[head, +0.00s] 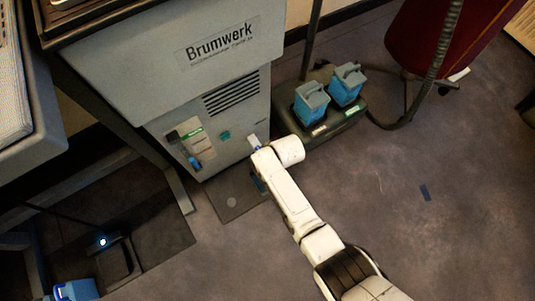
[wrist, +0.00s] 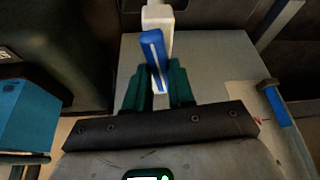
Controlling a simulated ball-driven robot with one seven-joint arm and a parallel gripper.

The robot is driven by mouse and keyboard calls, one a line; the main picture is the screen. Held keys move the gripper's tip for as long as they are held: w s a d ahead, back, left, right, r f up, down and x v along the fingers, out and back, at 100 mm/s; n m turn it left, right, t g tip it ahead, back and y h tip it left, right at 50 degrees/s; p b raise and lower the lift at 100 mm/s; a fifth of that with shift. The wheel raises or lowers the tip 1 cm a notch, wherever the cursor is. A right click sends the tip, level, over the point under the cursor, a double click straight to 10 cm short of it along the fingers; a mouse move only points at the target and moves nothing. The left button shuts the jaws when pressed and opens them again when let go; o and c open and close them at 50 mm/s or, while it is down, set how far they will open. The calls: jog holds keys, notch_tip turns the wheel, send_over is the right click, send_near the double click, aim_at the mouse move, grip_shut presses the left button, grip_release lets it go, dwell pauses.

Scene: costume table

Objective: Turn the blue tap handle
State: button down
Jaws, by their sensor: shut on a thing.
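The blue tap handle (wrist: 153,48) has a pale line along it and sits below a white mount (wrist: 157,14) in the wrist view. My gripper (wrist: 156,80) has its green fingers on both sides of the handle's near end and is shut on it. The handle stands slightly tilted. In the head view a small bit of blue (head: 258,148) shows by the white mount at the grey machine's (head: 168,66) right front edge, beside my wrist. My fingers are mostly hidden there.
A second blue lever (head: 195,162) is on the machine's front panel, also at the right in the wrist view (wrist: 277,105). Two blue canisters (head: 312,103) (head: 347,85) stand on a dark base right of the machine. The floor (head: 440,200) at right is mostly clear.

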jog(key=c, duration=1)
grip_release()
jog(key=shift+o, duration=0.2)
jog(key=p+v, duration=0.6)
jog(key=v, duration=0.4)
jog(key=shift+r, duration=0.4)
jog(key=shift+d, duration=0.1)
